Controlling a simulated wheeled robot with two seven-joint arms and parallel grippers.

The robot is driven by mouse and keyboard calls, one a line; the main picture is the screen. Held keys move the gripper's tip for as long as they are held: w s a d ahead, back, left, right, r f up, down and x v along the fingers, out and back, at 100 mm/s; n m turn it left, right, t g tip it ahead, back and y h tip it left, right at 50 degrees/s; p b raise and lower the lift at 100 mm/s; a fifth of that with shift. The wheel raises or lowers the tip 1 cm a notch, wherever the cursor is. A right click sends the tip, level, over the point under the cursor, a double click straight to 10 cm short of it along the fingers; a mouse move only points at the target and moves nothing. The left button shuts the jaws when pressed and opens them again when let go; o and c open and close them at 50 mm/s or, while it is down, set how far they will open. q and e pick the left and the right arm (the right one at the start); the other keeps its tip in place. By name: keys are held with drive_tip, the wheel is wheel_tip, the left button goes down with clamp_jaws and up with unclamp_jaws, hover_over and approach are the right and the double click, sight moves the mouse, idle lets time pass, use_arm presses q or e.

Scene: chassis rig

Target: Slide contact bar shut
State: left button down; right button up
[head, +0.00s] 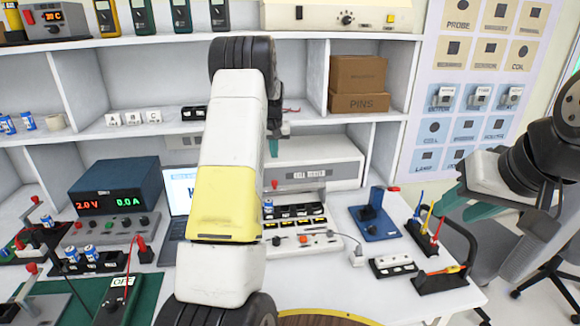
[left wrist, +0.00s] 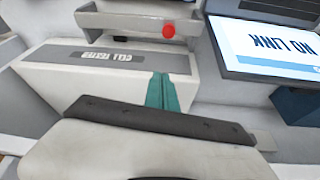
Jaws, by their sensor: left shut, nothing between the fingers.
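A white tester box with a printed label (head: 310,175) stands on the bench behind my left arm; it shows upside down in the left wrist view (left wrist: 70,75). A pale grey bar (left wrist: 125,22) with a red knob (left wrist: 169,31) runs along the box in the left wrist view. The knob also shows in the head view (head: 274,184), just right of my forearm. My left gripper (head: 273,147) is shut and empty, its teal fingertips together (left wrist: 161,92), apart from the knob. My right gripper (head: 466,206) is off to the right; its finger gap is unclear.
A row of cells in a holder (head: 297,212) sits before the box. A laptop (head: 178,200) and power supply (head: 115,192) are left. Shelves rise behind.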

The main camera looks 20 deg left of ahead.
use_arm(q)
wheel_tip(320, 180, down, 9)
drive_tip(key=shift+s+d+f, duration=0.15)
drive_tip(key=shift+s+f, duration=0.05)
drive_tip(key=shift+s, duration=0.2)
idle(0.4)
